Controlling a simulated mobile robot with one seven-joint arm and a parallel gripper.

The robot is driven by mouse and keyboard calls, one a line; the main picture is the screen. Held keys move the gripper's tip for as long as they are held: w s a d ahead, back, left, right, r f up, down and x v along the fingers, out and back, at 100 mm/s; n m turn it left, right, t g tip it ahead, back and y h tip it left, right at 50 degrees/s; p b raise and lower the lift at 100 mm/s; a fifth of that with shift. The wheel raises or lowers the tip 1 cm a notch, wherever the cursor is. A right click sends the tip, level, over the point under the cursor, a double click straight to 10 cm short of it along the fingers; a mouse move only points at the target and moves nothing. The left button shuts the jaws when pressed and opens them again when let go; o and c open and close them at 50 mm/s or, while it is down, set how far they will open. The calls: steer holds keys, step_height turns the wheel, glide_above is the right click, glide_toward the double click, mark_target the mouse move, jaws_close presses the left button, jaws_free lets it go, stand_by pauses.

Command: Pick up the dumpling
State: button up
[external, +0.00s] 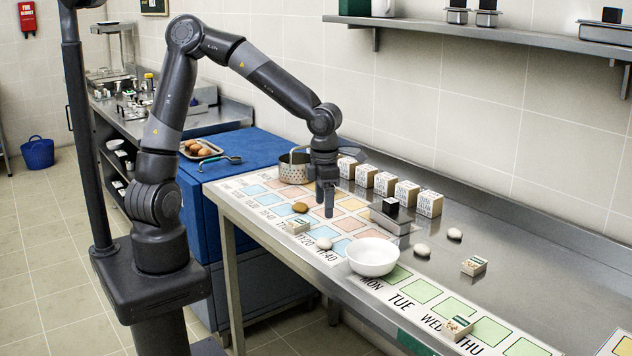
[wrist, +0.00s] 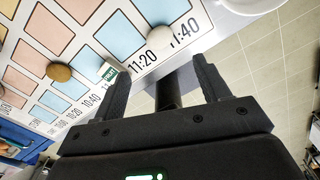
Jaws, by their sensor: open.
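A small white rounded piece, which looks like a dumpling (external: 324,244), lies on the printed chart left of the white bowl; a white piece also shows in the wrist view (wrist: 160,38), above and between the fingers. Two similar white pieces lie on the steel counter right of the bowl, one nearer (external: 421,250) and one farther (external: 454,233). I cannot tell for sure which is meant. My gripper (external: 325,200) is open and empty, pointing down above the chart, behind the nearest white piece and apart from it. Both fingers show in the wrist view (wrist: 163,82).
A brown oval piece (external: 300,208) and a small labelled box (external: 297,226) lie on the chart (external: 263,199). The white bowl (external: 373,257) stands at the front edge. A perforated pot (external: 294,168) and several labelled blocks (external: 408,194) stand behind. The right counter has free room.

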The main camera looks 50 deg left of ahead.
mark_target(324, 239)
step_height(324, 239, down, 10)
steer(key=shift+f, duration=0.25)
stand_by(0.4)
steer(key=c, duration=1.1)
steer(key=shift+o, duration=0.2)
steer(key=shift+w+r, duration=0.1)
steer(key=shift+r, duration=0.4)
steer(key=r, duration=0.3)
steer(key=shift+s+d+r, duration=0.1)
steer(key=shift+s+r, duration=0.15)
steer(key=shift+r, duration=0.1)
steer(key=s+d+r, duration=0.5)
steer(key=s+r, duration=0.1)
steer(key=s, duration=0.4)
steer(key=shift+r, duration=0.2)
